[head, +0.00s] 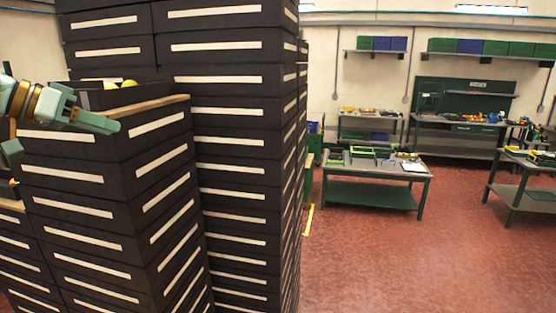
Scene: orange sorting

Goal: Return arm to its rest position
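My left gripper (96,121), grey-green behind a dark and gold wrist, reaches in from the left edge. It is in front of the top crate (157,124) of the nearer black stack, which has pale label strips. A finger points right and slightly down across the crate's front edge. Another grey-green piece shows lower at the left edge, and I cannot tell whether it belongs to this gripper. I see nothing held. Yellow-green round fruit (129,83) shows behind the gripper, partly hidden. My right gripper is not in view.
A taller stack of black crates (238,141) stands just behind and right of the nearer one. A green-legged workbench (373,187) with trays stands farther back, and another bench (527,164) is at the right edge. The red floor (400,270) between is open.

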